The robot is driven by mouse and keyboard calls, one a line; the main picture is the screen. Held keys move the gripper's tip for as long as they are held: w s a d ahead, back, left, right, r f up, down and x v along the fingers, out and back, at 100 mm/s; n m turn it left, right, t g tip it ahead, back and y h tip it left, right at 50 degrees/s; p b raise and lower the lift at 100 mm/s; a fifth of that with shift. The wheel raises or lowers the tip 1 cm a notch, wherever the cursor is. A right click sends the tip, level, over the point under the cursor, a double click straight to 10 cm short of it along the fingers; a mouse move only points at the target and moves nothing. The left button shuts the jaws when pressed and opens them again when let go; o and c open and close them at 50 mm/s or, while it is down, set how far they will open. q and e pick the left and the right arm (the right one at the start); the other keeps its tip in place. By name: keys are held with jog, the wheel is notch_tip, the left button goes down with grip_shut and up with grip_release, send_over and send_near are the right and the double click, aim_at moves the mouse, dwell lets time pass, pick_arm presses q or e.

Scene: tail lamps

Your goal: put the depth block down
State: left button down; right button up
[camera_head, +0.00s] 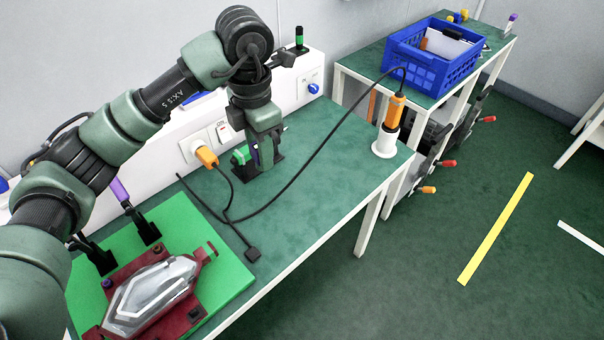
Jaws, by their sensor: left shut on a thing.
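My left gripper (264,155) points down over the back of the green worktable (330,165), near the white wall panel. It is shut on a small piece, taken to be the depth block, which is mostly hidden by the fingers. Small green and dark parts show beside the fingers, and I cannot tell which belong to the block. I cannot tell whether the block touches the tabletop. My right gripper is not in view.
A red fixture holding a clear tail lamp (155,290) sits on a bright green mat (225,265). A black cable (310,160) crosses the table to an orange-handled tool (394,110) in a white holder. A blue crate (432,70) stands beyond. The table's right part is mostly clear.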

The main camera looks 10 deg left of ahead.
pick_arm(q)
jog(key=shift+w+d+f+n, duration=0.15)
jog(key=shift+w+n, duration=0.1)
jog(key=shift+n, duration=0.25)
jog(key=shift+f+n, duration=0.3)
notch_tip(320, 180, down, 14)
jog(key=shift+f, duration=0.8)
notch_tip(320, 180, down, 4)
jog(key=shift+r+p, duration=0.1)
jog(key=shift+p, duration=0.25)
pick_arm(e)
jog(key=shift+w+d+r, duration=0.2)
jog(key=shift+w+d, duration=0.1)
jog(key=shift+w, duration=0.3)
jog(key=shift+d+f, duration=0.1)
